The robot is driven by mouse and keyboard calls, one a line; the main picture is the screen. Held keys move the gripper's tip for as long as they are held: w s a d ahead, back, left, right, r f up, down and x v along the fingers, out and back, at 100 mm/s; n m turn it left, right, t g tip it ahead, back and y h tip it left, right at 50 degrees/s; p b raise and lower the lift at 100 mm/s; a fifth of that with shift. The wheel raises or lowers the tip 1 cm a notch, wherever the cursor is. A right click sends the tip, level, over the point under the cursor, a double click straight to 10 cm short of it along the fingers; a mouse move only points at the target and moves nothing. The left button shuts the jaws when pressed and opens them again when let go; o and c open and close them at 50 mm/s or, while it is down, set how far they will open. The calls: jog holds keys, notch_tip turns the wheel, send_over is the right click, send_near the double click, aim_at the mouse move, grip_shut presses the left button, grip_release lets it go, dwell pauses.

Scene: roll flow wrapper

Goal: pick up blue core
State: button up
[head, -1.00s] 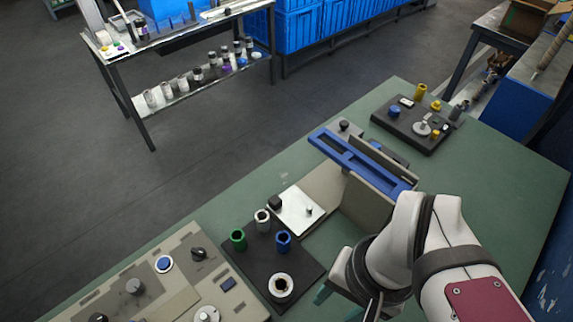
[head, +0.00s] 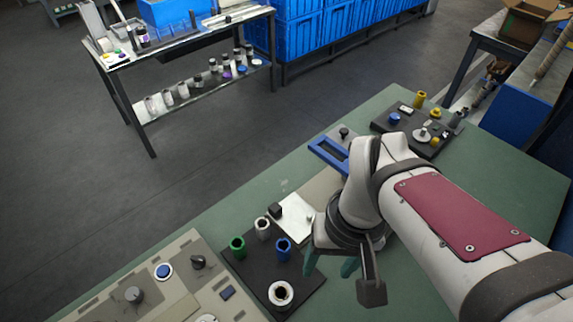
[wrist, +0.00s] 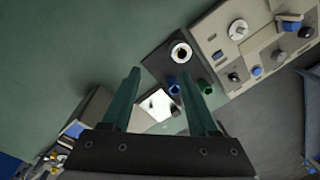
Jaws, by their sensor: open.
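The blue core (head: 283,248) is a short hollow cylinder standing upright on a dark plate (head: 244,270) at the table's front. It also shows in the wrist view (wrist: 174,89), between and beyond my fingers. My gripper (head: 331,270) is just right of the blue core in the head view, raised above the table. Its green fingers are apart with nothing between them, as the wrist view (wrist: 163,84) also shows. The fingers are clear of the core.
A green core (head: 238,246), a grey-white core (head: 263,228) and a white ring-shaped piece (head: 281,293) share the plate. A control panel (head: 180,285) lies left. A machine with a blue frame (head: 328,152) stands behind, partly hidden by my arm.

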aim_at(284, 249)
jog(key=w+a+f+n+h, duration=0.1)
jog(key=w+a+f+n, duration=0.25)
jog(key=w+n, duration=0.25)
jog(key=w+a+f+n, duration=0.2)
jog(key=w+a+n, duration=0.2)
jog(key=w+n, duration=0.15)
notch_tip(284, 249, down, 15)
jog(key=shift+w+f, duration=0.1)
grip_shut()
